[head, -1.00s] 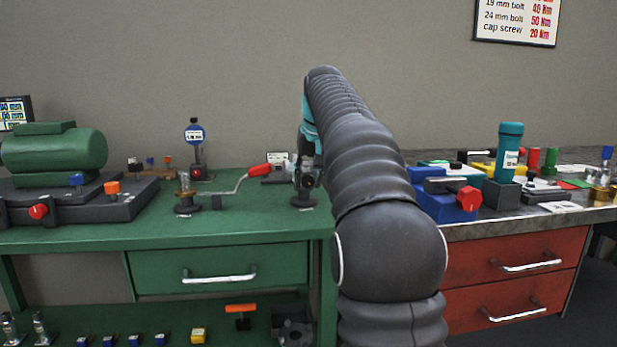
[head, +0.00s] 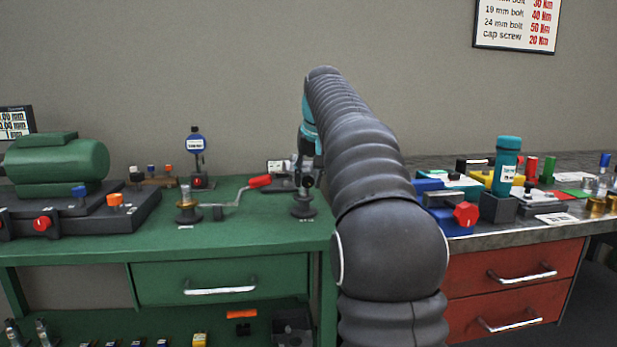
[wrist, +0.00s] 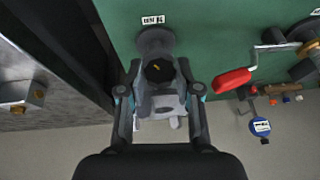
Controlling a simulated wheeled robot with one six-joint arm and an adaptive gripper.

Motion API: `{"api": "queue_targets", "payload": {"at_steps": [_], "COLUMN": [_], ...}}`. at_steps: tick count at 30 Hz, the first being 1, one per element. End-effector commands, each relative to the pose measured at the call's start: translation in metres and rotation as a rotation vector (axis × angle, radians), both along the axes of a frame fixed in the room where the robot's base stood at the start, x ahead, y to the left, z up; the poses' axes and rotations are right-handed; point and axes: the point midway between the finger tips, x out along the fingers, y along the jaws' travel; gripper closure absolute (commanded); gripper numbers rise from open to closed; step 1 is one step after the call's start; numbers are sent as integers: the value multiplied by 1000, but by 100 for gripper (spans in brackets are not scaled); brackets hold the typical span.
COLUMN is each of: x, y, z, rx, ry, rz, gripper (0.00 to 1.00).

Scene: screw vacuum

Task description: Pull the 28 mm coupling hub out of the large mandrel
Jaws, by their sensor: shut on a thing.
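My gripper (head: 304,182) stands over the right end of the green bench, shut on the coupling hub. The wrist view shows the gripper's fingers (wrist: 163,100) on either side of a dark round piece (wrist: 157,70) with a brownish spot on top, which I take for the hub. The dark round-footed large mandrel (head: 304,209) stands directly below the gripper; its foot (wrist: 153,40) also shows in the wrist view beside a small label. The fingers hide much of the hub, and I cannot tell whether it is still around the mandrel.
A smaller stand with a brass piece (head: 187,212) and a red-handled crank (head: 259,182) are left of the mandrel. A dial gauge (head: 196,150) stands behind. The green motor (head: 60,160) is far left. A grey-topped bench with a blue vise (head: 440,208) adjoins on the right.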

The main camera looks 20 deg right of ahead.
Motion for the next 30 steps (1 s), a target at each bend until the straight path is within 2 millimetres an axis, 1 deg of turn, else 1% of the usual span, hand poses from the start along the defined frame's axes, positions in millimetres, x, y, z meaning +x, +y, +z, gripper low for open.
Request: {"api": "queue_targets", "payload": {"at_steps": [1,30], "x": [0,0], "y": [0,0], "z": [5,34], "rx": [-1,-1], "ry": [-3,-3], "rz": [0,0], "gripper": [100,100]}}
